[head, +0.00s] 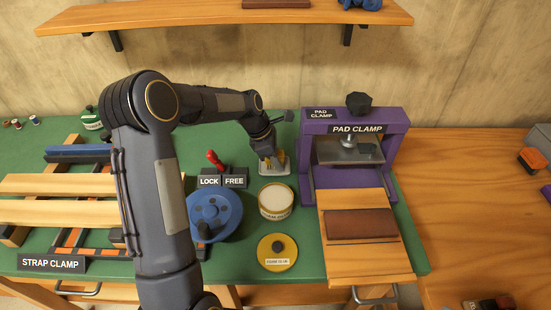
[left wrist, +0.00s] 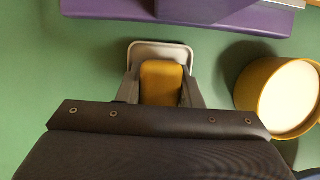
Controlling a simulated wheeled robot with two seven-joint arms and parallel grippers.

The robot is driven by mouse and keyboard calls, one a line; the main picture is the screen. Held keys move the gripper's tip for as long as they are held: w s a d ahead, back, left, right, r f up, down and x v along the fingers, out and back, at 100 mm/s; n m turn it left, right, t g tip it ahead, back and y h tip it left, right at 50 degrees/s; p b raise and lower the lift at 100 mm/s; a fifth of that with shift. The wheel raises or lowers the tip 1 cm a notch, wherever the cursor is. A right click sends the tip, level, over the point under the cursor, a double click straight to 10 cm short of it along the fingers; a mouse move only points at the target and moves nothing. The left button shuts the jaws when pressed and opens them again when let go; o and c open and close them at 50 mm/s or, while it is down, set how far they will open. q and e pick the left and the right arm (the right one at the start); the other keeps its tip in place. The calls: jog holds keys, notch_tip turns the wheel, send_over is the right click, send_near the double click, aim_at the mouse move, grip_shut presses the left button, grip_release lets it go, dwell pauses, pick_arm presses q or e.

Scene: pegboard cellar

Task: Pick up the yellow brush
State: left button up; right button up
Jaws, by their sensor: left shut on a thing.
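My left gripper (head: 272,162) is shut on the yellow brush (left wrist: 162,82), with a finger on each side of its yellow body. In the head view, the gripper hides most of the brush, and only a little yellow shows between the fingers. A pale grey tray or rest (left wrist: 150,50) with a raised rim lies under the brush on the green table top. I cannot tell whether the brush touches it. My right gripper is not in view.
An open round tin (head: 275,202) stands just in front of the gripper, its yellow lid (head: 277,252) nearer. The purple pad clamp (head: 310,150) stands close on the right. The LOCK/FREE block (head: 222,180) and blue wheel (head: 213,214) are on the left.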

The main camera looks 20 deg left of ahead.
aim_at(280, 154)
pick_arm(q)
jog(key=shift+r, duration=0.1)
jog(key=shift+r, duration=0.25)
jog(key=r, duration=0.3)
jog(key=shift+s+d+r, duration=0.1)
jog(key=shift+s+d, duration=0.05)
jog(key=shift+s, duration=0.05)
jog(key=s+d+r, duration=0.8)
jog(key=s+r, duration=0.1)
jog(key=s, duration=0.2)
jog(key=shift+b, duration=0.3)
jog(key=o, duration=0.4)
jog(key=c, duration=0.3)
